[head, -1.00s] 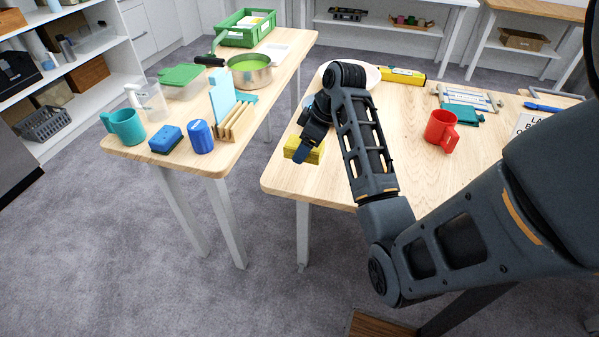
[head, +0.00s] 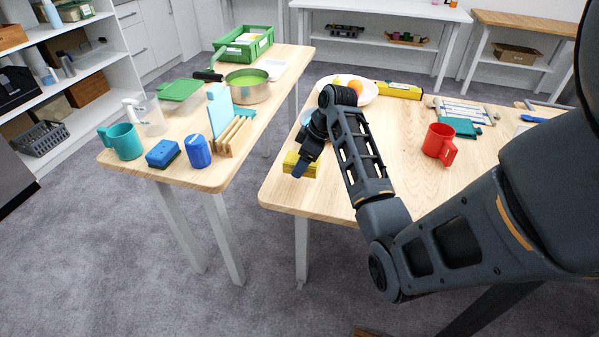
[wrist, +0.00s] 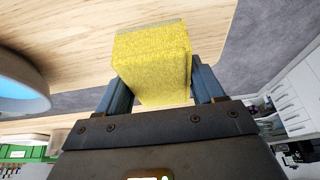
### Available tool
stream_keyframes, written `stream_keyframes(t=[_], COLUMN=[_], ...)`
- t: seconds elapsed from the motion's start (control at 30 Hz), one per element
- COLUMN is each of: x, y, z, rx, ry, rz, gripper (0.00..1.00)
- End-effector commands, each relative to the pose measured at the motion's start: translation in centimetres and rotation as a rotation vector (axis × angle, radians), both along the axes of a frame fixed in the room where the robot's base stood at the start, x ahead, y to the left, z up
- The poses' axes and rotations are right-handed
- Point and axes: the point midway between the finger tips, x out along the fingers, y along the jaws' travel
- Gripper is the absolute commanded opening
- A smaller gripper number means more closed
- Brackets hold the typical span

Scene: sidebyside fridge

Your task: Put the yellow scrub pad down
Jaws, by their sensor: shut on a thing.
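The yellow scrub pad (head: 300,165) is at the near left corner of the right wooden table (head: 310,197) in the head view. My gripper (head: 303,162) is shut on it. In the wrist view the yellow scrub pad (wrist: 153,65) sits between the two blue-grey fingers of my gripper (wrist: 160,88). The wooden tabletop (wrist: 75,45) is close beyond the pad. I cannot tell whether the pad touches the table.
A white bowl with fruit (head: 368,95), a yellow box (head: 399,90) and a red mug (head: 439,143) stand on the same table. The left table (head: 225,178) holds a teal mug (head: 124,142), a blue sponge (head: 163,154) and a blue cup (head: 197,151). A gap separates the tables.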

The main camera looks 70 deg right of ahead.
Motion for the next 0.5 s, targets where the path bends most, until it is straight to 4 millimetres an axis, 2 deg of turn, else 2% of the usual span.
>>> stream_keyframes(t=[0.17, 0.4, 0.5], x=[0.9, 0.8, 0.8], y=[0.2, 0.2, 0.2], z=[-0.8, -3.9, -4.5], rx=[0.0, 0.001, 0.0], ry=[0.001, 0.001, 0.001], rz=[-0.001, -0.002, 0.0], gripper=[0.31, 0.31, 0.31])
